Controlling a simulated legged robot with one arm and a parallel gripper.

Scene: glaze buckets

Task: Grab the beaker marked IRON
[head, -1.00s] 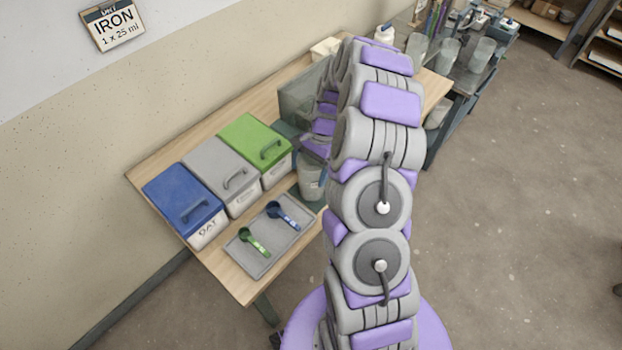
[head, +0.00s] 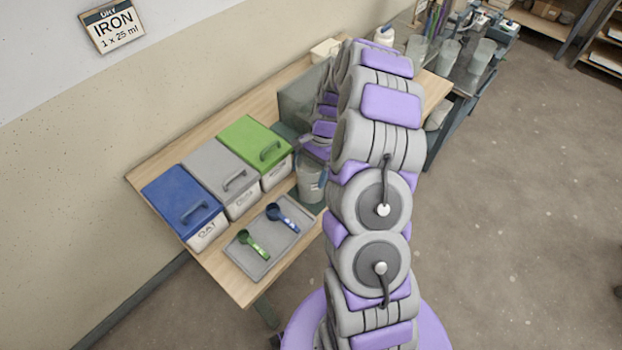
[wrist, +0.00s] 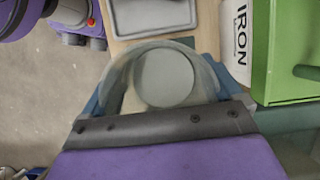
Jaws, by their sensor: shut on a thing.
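A clear grey beaker (wrist: 166,78) stands between the blue fingers of my gripper (wrist: 158,72) in the wrist view, seen from above with its round opening and bottom showing. The fingers are shut around its sides. In the head view the beaker (head: 311,184) is upright at the table's right edge, beside the green-lidded bin, with my gripper (head: 312,160) partly hidden by my arm. A small mark shows on the beaker, but I cannot read it. The green bin (wrist: 288,50) has a white label reading IRON in the wrist view.
Blue-lidded (head: 183,205) and grey-lidded (head: 222,172) bins stand left of the green one. A grey tray (head: 250,262) holds a green scoop (head: 252,244) and a blue scoop (head: 282,217). A wall sign (head: 112,26) reads DRY IRON 1 x 25 ml. Several clear beakers (head: 447,55) stand on the back cart.

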